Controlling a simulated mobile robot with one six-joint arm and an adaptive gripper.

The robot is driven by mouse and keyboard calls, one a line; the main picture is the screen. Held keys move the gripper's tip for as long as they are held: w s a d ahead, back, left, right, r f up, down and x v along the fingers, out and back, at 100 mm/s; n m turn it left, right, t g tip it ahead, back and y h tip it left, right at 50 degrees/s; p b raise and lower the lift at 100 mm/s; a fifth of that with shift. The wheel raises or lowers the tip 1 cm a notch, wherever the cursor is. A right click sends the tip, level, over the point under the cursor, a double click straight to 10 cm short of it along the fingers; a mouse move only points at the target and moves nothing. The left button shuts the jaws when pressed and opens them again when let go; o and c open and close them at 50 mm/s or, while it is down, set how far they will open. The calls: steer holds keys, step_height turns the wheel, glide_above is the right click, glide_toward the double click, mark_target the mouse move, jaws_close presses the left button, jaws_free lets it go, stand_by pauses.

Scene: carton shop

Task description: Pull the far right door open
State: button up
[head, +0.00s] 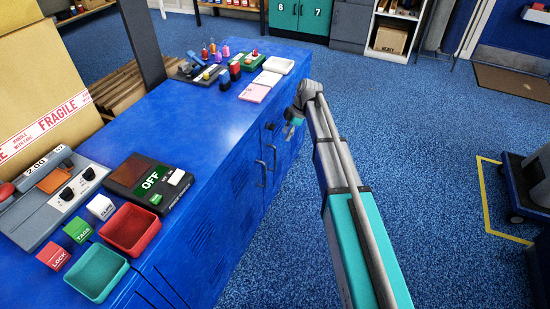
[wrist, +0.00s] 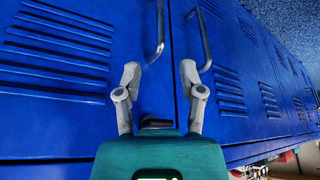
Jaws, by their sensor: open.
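The blue bench cabinet has a row of louvred doors facing the aisle. The far right door (head: 287,148) is at its far end and looks shut. In the wrist view, seen upside down, this door (wrist: 60,65) is on the left, with its grey bar handle (wrist: 160,30) near the seam. My gripper (head: 291,128) is in front of the far doors, partly hidden by my arm in the head view. In the wrist view my gripper (wrist: 160,72) is open and empty. The handle's end shows between its fingertips; I cannot tell whether they touch.
The neighbouring door's handle (wrist: 200,40) is just right of the right finger in the wrist view. The bench top carries a red tray (head: 130,230), a teal tray (head: 97,272) and several small items. Blue carpet beside the cabinet is clear; a dark cart (head: 525,185) stands right.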

steer(key=b, duration=1.1)
glide_above(275, 169)
steer(key=shift+w+f, duration=0.15)
steer(key=shift+f, duration=2.65)
steer(key=shift+w+f, duration=0.15)
steer(key=shift+f, duration=2.6)
steer(key=shift+p, duration=0.3)
jaws_close()
